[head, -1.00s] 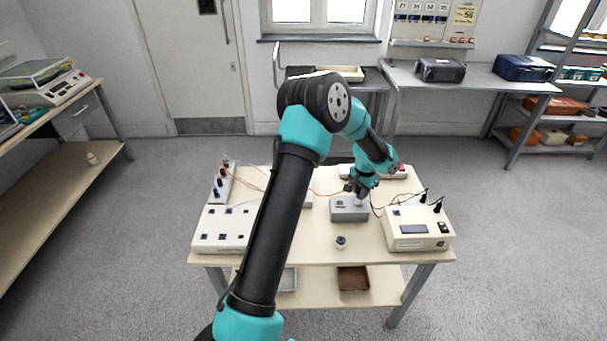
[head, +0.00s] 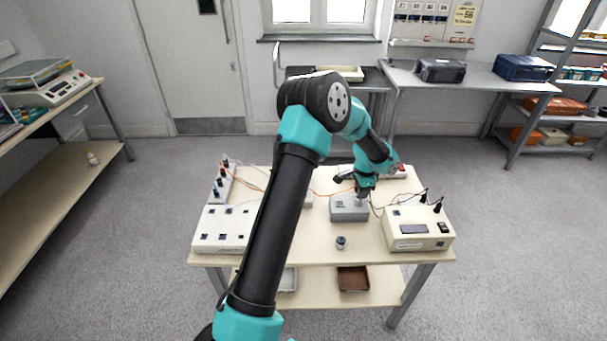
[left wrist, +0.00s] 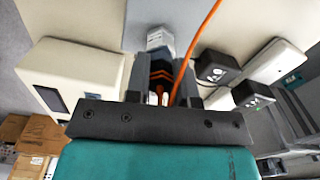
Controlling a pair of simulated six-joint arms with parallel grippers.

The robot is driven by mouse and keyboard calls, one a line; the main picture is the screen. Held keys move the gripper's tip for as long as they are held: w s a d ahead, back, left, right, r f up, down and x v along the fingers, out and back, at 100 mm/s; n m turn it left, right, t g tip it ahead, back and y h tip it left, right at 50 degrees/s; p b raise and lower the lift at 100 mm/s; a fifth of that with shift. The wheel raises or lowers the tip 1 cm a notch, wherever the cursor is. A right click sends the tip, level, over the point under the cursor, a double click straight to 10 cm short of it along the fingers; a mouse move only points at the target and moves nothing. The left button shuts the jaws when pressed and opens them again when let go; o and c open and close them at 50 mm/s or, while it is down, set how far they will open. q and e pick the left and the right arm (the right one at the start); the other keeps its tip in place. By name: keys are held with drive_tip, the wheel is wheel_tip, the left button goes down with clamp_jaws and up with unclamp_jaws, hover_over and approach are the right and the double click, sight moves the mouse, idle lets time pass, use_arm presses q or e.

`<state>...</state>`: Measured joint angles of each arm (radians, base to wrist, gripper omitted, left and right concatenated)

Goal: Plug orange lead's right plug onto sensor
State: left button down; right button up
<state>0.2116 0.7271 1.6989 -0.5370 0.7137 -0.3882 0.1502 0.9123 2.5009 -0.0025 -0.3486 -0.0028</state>
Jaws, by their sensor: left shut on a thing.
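My left gripper (head: 361,194) is over the grey block (head: 343,214) on the table, fingers pointing down. In the left wrist view, the gripper (left wrist: 158,82) is shut on a black plug with orange bands (left wrist: 161,76). The orange lead (left wrist: 191,47) runs up from beside it. A silver, faceted sensor (left wrist: 159,39) shows just beyond the plug, close in line with it; whether they touch I cannot tell. In the head view, the gripper hides the plug and most of the sensor. The right gripper is not in view.
A cream instrument (head: 419,229) with black leads stands right of the block. A small metal cylinder (head: 341,243) stands in front. A white panel with sockets (head: 221,228) and a rack of plugs (head: 222,184) are at the left.

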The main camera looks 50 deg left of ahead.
use_arm(q)
drive_tip(key=shift+m, duration=0.8)
drive_tip(key=c, duration=0.9)
unclamp_jaws()
drive_tip(key=shift+r, duration=0.1)
drive_tip(key=shift+r, duration=2.4)
wheel_tip(320, 180, up, 18)
drive_tip(key=shift+f, duration=0.25)
